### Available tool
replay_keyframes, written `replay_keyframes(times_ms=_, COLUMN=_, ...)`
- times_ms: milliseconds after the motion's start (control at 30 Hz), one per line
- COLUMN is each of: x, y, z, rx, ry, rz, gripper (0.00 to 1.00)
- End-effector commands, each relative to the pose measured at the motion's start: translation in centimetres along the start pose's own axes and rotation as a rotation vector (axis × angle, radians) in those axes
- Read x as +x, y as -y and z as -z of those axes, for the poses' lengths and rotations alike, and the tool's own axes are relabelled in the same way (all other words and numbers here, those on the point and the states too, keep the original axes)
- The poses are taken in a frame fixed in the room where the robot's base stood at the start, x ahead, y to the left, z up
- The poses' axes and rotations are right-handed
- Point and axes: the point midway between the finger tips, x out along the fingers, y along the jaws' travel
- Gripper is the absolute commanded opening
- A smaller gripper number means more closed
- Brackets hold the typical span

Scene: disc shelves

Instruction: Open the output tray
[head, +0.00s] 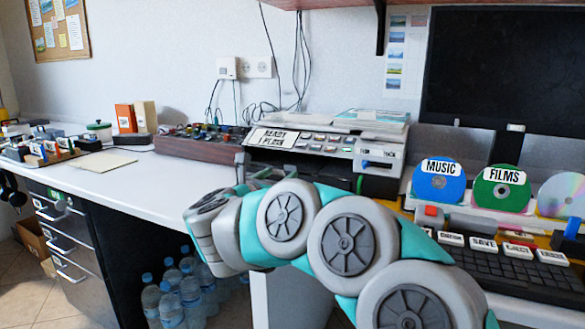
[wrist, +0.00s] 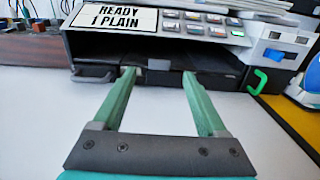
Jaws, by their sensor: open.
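The printer (head: 325,143) stands on the white desk. Its display (wrist: 121,19) reads "READY 1 PLAIN". Below its button panel is a wide dark slot (wrist: 150,48), with a dark tray front (wrist: 95,74) along its lower edge. The tray front sits close against the machine, and I cannot tell exactly how far it is out. My gripper (wrist: 159,74) is open and empty. Its two green fingers point at the middle of the tray front, tips at or very near it; contact is unclear. In the head view my arm hides most of the tray and gripper.
A green handle (wrist: 257,82) sticks out at the printer's right, below a blue slider (wrist: 280,55). A wooden box with knobs (head: 200,143) stands left of the printer. Discs on stands (head: 439,183) and a keyboard (head: 500,262) lie right. Desk in front of the printer is clear.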

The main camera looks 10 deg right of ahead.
Motion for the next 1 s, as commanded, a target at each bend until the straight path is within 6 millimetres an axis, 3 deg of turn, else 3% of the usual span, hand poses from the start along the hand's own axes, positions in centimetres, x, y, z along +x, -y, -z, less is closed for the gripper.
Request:
replay_keyframes(times_ms=500, x=6.8, y=0.0, z=-0.2, rx=-0.001, ry=0.001, rz=-0.002, gripper=0.75)
replay_keyframes(times_ms=867, x=7.4, y=-0.1, z=-0.2, rx=0.000, ry=0.001, rz=-0.004, gripper=0.75)
replay_keyframes(times_ms=1000, x=7.4, y=-0.1, z=-0.2, rx=-0.001, ry=0.001, rz=-0.004, gripper=0.63)
